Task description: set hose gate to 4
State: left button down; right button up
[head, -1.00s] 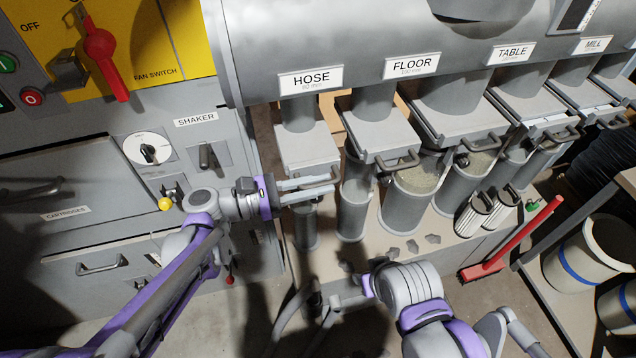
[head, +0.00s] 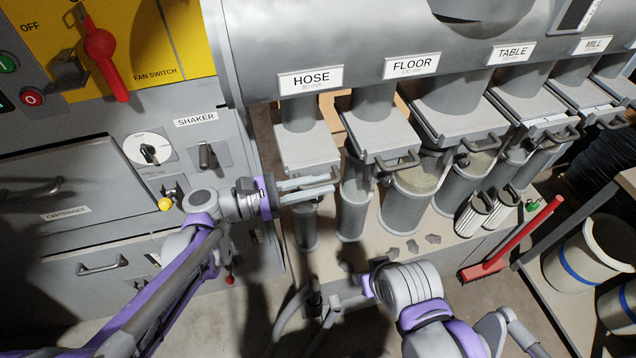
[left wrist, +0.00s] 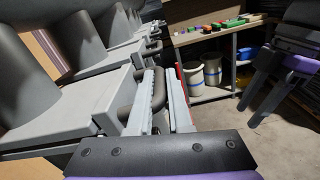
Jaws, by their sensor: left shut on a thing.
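The hose gate (head: 306,150) is a flat grey slide plate below the HOSE label (head: 311,80), on the leftmost drop pipe. My left gripper (head: 318,187) is at the gate's front edge, with its fingers shut on the gate handle. The fingers mostly hide the handle in the head view. In the left wrist view the dark handle (left wrist: 126,103) shows beside the left gripper's fingers (left wrist: 162,98). No gate scale or number can be read. My right gripper (head: 335,302) is low at the front, apart from the gates; its jaw opening is unclear.
The floor gate (head: 380,138) and its handle are close on the right. A shaker panel with a dial (head: 149,150) stands on the left. Grey canisters stand under the pipes. A red-handled tool (head: 515,238) leans at the right.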

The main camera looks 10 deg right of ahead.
pick_arm(q)
jog(key=s, duration=1.2)
jog(key=shift+s+d, duration=0.15)
jog(key=shift+d, duration=0.05)
jog(key=c, duration=1.2)
grip_release()
jog(key=o, duration=0.4)
jog(key=shift+s, duration=0.2)
jog(key=shift+c, duration=0.2)
jog(key=shift+w, duration=0.1)
jog(key=shift+a, duration=0.1)
